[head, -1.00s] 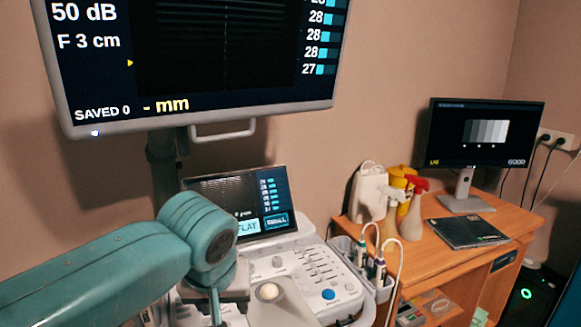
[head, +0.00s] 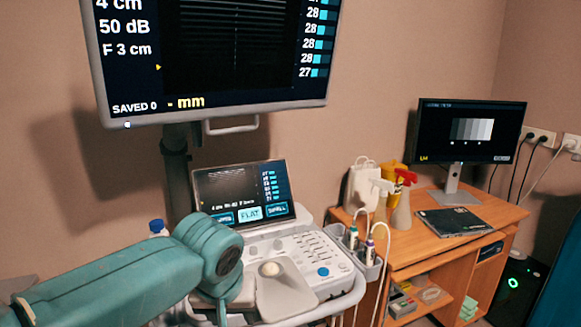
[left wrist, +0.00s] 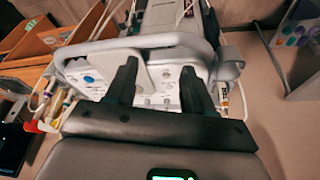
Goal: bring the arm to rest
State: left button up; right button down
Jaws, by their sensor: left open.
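My left arm (head: 120,287) is teal and comes in from the left in the head view, bent in front of the ultrasound console (head: 325,283). Its gripper is not clearly visible there. In the left wrist view my left gripper (left wrist: 158,82) is open, its two dark fingers apart with nothing held between them. Behind the fingers lies the console's control panel (left wrist: 92,78), seen upside down. I cannot tell how far the fingertips are from it. My right gripper is not in view.
A large monitor (head: 215,50) hangs above the console's touch screen (head: 243,194). A side holder (head: 357,255) carries probes with cables. A wooden desk (head: 415,256) to the right bears spray bottles (head: 402,205), a dark flat item (head: 453,222) and a monitor (head: 470,132).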

pick_arm(q)
jog(key=s+d+f+m+g+h+p, duration=0.1)
jog(key=s+f+g+h+p, duration=0.2)
jog(key=f, duration=1.9)
jog(key=s+a+f+n+h+p, duration=0.1)
jog(key=s+a+f+n+p, duration=0.1)
jog(key=s+f, duration=1.2)
jog(key=s, duration=0.4)
jog(key=shift+s+a+n+g, duration=0.15)
jog(key=shift+a+n+g, duration=0.15)
jog(key=shift+a+g, duration=0.1)
